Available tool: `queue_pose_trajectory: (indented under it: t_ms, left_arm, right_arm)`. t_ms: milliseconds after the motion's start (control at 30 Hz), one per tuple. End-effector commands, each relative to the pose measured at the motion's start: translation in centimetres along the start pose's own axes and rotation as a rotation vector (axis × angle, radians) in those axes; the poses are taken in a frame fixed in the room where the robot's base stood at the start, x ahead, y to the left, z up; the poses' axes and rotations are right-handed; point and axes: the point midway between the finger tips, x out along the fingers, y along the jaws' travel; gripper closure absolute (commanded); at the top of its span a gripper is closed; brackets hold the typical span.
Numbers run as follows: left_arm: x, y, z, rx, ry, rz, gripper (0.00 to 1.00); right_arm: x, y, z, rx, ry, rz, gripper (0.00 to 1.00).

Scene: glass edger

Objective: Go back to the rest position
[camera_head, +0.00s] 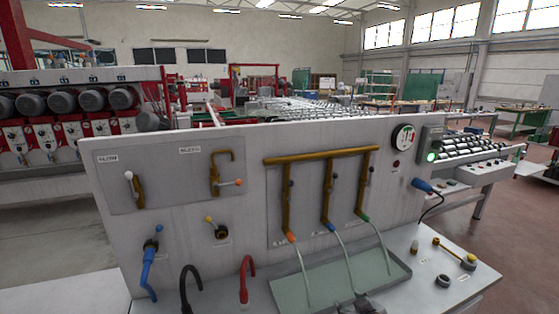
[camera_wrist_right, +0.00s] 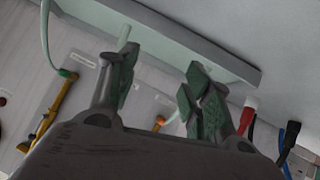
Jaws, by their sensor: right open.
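My right gripper (camera_wrist_right: 162,68) is open in the right wrist view, with nothing visible between its fingers. The edge of the grey-green tray (camera_wrist_right: 225,62) passes close beyond the fingertips; I cannot tell whether they touch it. In the head view a small dark part at the bottom edge, in front of the tray (camera_head: 290,282), seems to be the tip of my right gripper (camera_head: 362,306). My left gripper is not in view.
The panel (camera_head: 110,230) carries brass pipes (camera_head: 320,154), a gauge (camera_head: 403,138) and valves. Pale tubes hang into the tray. Small round parts (camera_head: 443,280) lie right.

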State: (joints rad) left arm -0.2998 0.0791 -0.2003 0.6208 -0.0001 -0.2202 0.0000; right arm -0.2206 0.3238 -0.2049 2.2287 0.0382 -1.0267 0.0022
Motion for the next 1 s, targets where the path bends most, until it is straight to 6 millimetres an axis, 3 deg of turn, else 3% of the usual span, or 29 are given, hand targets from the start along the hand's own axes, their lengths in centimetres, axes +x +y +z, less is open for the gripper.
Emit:
queue_pose_trajectory:
  t_ms: [100,400,600,1000]
  left_arm:
    - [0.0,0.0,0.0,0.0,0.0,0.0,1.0]
    - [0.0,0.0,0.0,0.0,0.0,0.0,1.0]
    - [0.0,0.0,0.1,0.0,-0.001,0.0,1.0]
    - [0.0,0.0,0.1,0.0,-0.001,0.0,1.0]
  right_arm:
    - [-1.5,-1.2,3.3,0.04,-0.102,-0.016,0.5]
    - [-6.3,-3.7,10.6,0.131,-0.355,-0.053,0.5]
    - [-8.8,-4.7,13.5,0.167,-0.463,-0.067,0.5]
    - [-12.3,-5.8,16.8,0.212,-0.599,-0.085,0.5]
